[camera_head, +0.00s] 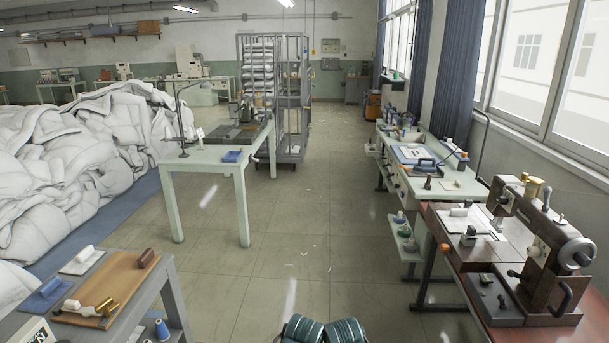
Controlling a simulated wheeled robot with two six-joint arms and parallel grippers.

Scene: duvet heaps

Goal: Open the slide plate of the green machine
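No machine in view is clearly green, so I cannot tell which one is the green machine. Nearest at right, a brown and beige sewing machine (540,235) with a handwheel stands on a reddish table. A light plate (470,219) and a dark base plate with small knobs (493,296) lie beside it. Behind it, a pale green bench (433,187) bears a blue-edged board with a white sheet (414,154). A small machine on a dark base (232,133) stands on the middle pale green table (204,163). Neither of my grippers is in view.
White duvets (85,150) are heaped on a blue mat at left. A grey table (163,280) with a brown board stands front left. A wire cage trolley (287,105) is at the back. The tiled floor (310,235) between the tables is mostly clear, with small scraps.

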